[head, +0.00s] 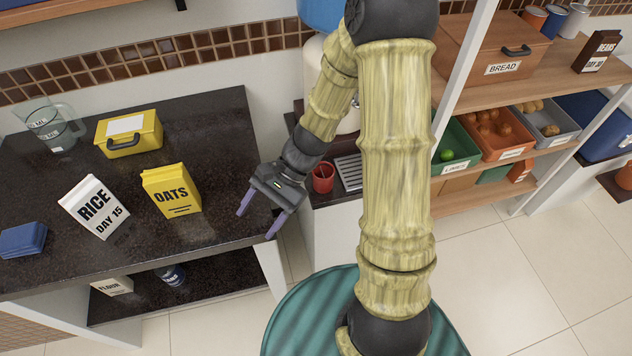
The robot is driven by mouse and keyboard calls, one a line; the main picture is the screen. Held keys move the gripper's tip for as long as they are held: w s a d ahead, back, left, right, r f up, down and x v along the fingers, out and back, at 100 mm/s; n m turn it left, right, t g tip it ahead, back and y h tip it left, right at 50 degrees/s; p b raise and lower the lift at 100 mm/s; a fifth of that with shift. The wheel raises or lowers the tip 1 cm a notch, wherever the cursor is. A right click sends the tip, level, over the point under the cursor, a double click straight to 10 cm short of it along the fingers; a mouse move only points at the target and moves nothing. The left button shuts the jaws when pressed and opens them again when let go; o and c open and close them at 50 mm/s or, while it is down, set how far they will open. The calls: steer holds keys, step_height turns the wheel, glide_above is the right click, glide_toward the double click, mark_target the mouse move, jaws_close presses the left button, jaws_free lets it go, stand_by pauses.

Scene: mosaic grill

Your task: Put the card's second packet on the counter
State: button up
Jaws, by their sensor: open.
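The dark speckled counter (222,135) fills the left of the head view. On it stand a white packet marked RICE, DAY 15 (95,207) and a yellow packet marked OATS (171,191). A pale packet marked FLOUR (112,286) is on the shelf below the counter. A dark packet marked BEANS (597,52) stands on the upper shelf at the far right. No readable card shows; a yellow box (129,134) bears a blank-looking white label. My gripper (255,224) is open and empty near the counter's right edge, right of the oats and apart from it.
A glass jug (52,127) and folded blue cloth (23,240) are on the counter. A dark jar (172,275) is on the low shelf. A red mug (322,178) stands right of my gripper. The right shelves hold a bread box (495,55) and produce bins (497,130).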

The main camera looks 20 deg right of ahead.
steer(key=s+d+r+n+t+h, duration=0.1)
steer(key=d+r+n+t+h, duration=0.5)
steer(key=d+n+h, duration=0.3)
steer(key=d, duration=0.3)
steer(key=shift+d+r+n, duration=0.35)
steer(key=shift+r+n, duration=0.05)
steer(key=p+v, duration=0.1)
steer(key=p, duration=0.1)
steer(key=p+v, duration=0.1)
steer(key=v, duration=0.1)
steer(key=shift+w+r+p, duration=0.3)
steer(key=shift+r+p, duration=0.05)
steer(key=shift+r, duration=0.05)
